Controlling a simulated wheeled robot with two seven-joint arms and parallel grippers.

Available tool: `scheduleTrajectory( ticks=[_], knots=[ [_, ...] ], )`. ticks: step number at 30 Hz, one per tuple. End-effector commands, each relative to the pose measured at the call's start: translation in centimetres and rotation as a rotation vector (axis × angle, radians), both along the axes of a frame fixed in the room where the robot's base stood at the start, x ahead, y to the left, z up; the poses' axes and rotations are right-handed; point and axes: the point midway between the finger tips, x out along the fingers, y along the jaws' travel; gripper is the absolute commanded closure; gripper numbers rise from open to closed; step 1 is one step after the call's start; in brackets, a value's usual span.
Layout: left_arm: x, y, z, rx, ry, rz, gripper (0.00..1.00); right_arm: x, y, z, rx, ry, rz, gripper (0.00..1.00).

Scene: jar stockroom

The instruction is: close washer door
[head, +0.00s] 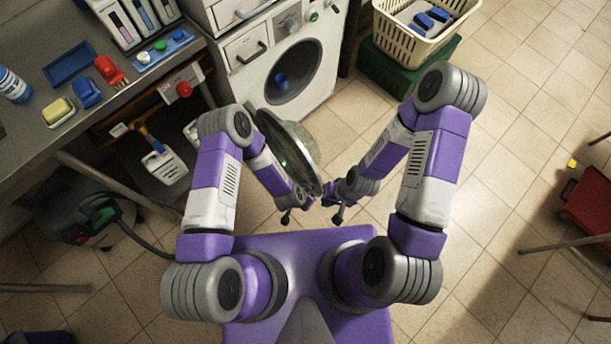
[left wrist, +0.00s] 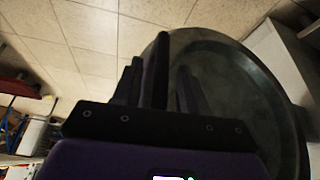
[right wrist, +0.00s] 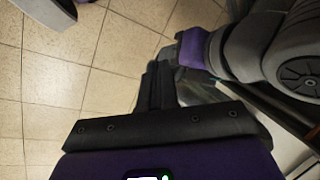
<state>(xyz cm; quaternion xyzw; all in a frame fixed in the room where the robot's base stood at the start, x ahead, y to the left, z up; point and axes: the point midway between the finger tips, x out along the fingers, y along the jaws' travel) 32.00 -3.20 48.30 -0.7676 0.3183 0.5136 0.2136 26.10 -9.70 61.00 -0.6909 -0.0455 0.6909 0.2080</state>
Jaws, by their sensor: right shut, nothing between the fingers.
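The white washer (head: 313,28) stands at the top middle in the head view, with its round drum opening uncovered. Its round door (head: 290,143) is swung wide open towards me, seen nearly edge-on, partly behind my left arm. The door also fills the right half of the left wrist view (left wrist: 235,90). My left gripper (head: 298,211) is by the near lower edge of the door, its fingers a little apart; whether they touch the rim I cannot tell. My right gripper (head: 338,213) is shut and empty, just right of the door's near edge.
A cream basket (head: 415,45) sits on a green box (head: 395,78) right of the washer. A red stool (head: 590,195) is at far right. Tiled floor between is clear.

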Motion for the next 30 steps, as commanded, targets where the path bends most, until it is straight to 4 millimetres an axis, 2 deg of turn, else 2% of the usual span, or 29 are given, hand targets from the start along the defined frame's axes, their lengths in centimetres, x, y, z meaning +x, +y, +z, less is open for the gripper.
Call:
scheduleTrajectory(
  ticks=[5, 15, 18, 29, 30],
  knots=[
    [0.0, 0.1, 0.5, 0.000, -0.002, -0.001, 0.58, 0.0, 0.0, 0.2, 0.000, 0.000, 0.000, 1.00],
    [-1.5, 1.5, 5.6, 0.001, -0.001, -0.002, 0.58, 0.0, 0.0, 2.3, 0.000, 0.000, 0.000, 1.00],
    [-1.8, 1.8, 6.6, 0.000, -0.001, -0.002, 0.58, 0.0, 0.0, 2.6, 0.000, 0.000, 0.000, 1.00],
    [-2.0, 2.0, 7.0, 0.001, -0.001, 0.000, 0.58, 0.0, 0.0, 2.7, 0.000, 0.000, 0.000, 1.00],
    [-2.1, 2.1, 7.0, 0.001, 0.001, 0.000, 0.64, 0.0, 0.0, 2.7, 0.000, 0.000, 0.000, 1.00]
  ],
)
